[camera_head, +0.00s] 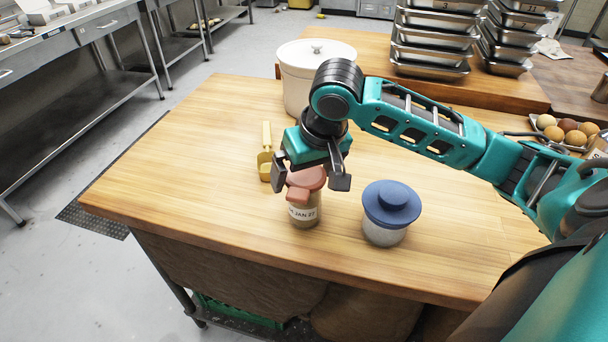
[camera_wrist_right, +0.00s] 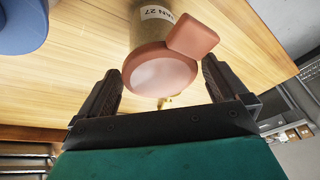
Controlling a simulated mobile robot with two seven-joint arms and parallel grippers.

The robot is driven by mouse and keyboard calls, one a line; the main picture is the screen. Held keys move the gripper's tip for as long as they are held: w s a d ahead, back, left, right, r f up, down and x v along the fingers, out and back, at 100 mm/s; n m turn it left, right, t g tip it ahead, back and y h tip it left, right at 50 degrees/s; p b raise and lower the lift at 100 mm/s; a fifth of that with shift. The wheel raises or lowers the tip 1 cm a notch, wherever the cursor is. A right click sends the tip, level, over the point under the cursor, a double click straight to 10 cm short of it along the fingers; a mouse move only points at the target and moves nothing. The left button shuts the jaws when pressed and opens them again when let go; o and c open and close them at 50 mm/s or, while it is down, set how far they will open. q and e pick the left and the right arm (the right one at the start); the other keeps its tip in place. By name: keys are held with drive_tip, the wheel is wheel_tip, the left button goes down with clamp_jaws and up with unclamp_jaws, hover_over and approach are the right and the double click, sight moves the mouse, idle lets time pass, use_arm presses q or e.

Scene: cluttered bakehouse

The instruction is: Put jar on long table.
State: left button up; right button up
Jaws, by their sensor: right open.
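A jar (camera_head: 304,214) with a reddish-pink lid and a dated white label stands upright on the wooden table (camera_head: 180,150), near its front edge. My right gripper (camera_head: 309,184) is open above it, pointing down, with a finger to either side of the lid. In the right wrist view the jar's lid (camera_wrist_right: 160,76) lies between the open fingers, with a gap on each side. A second jar (camera_head: 384,234), clear with a blue lid, stands to the right; its lid shows at the wrist view's top left (camera_wrist_right: 20,25). My left gripper is not in view.
A yellow scoop (camera_head: 266,160) lies left of the jar. A white lidded crock (camera_head: 298,85) stands behind. Stacked metal pans (camera_head: 432,45) and a plate of round buns or eggs (camera_head: 565,130) are farther back. Steel benches (camera_head: 80,35) are at left. The table's left part is clear.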

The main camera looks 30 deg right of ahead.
drive_tip(key=v, duration=1)
drive_tip(key=shift+r, duration=0.3)
drive_tip(key=shift+s, duration=0.1)
